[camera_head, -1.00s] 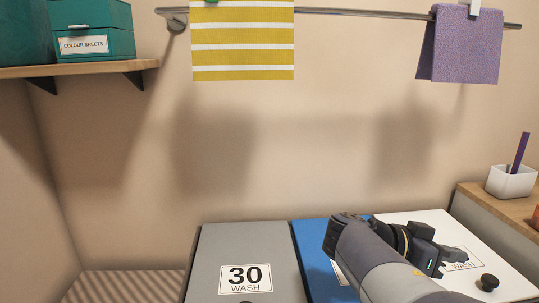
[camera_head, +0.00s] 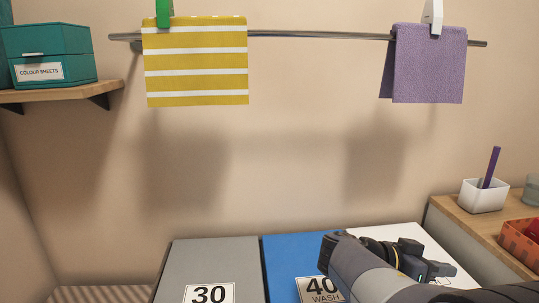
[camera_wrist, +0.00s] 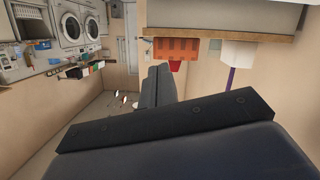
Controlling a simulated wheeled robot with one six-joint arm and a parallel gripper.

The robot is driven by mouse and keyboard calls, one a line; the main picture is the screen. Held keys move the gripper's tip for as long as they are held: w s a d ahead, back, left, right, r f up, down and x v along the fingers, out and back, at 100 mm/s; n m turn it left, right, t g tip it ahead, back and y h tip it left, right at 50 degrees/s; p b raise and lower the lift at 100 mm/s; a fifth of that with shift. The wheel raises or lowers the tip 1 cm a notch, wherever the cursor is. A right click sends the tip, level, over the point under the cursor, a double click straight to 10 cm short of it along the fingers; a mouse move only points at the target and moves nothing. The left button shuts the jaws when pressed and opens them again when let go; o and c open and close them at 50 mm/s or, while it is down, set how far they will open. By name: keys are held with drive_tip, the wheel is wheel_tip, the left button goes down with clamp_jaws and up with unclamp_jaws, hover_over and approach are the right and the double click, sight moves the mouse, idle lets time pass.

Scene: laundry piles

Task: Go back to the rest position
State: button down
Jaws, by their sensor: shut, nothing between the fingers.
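My gripper (camera_head: 432,268) is at the lower right of the head view, at the end of my arm. It is shut and holds nothing. It is over the white lid (camera_head: 385,236) and hides much of that lid's label. My forearm crosses in front of the blue lid (camera_head: 285,258), marked 40 WASH. In the wrist view, dark parts of mine fill the bottom and middle.
A grey lid (camera_head: 212,262) marked 30 is at the left. A striped yellow cloth (camera_head: 195,66) and a purple cloth (camera_head: 428,68) hang from the rail (camera_head: 310,35). A white pot (camera_head: 483,196) and an orange basket (camera_head: 519,240) stand on the right shelf. The wall between is clear.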

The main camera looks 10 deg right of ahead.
drive_tip(key=w+d+r+n+g+h+p, duration=0.1)
drive_tip(key=w+r+n+p, duration=0.6)
drive_tip(key=w+r+p, duration=1.1)
drive_tip(key=shift+r+n+g+p, duration=0.25)
drive_tip(key=shift+g+p, duration=0.45)
drive_tip(key=shift+p, duration=7.55)
drive_tip(key=shift+f, duration=0.15)
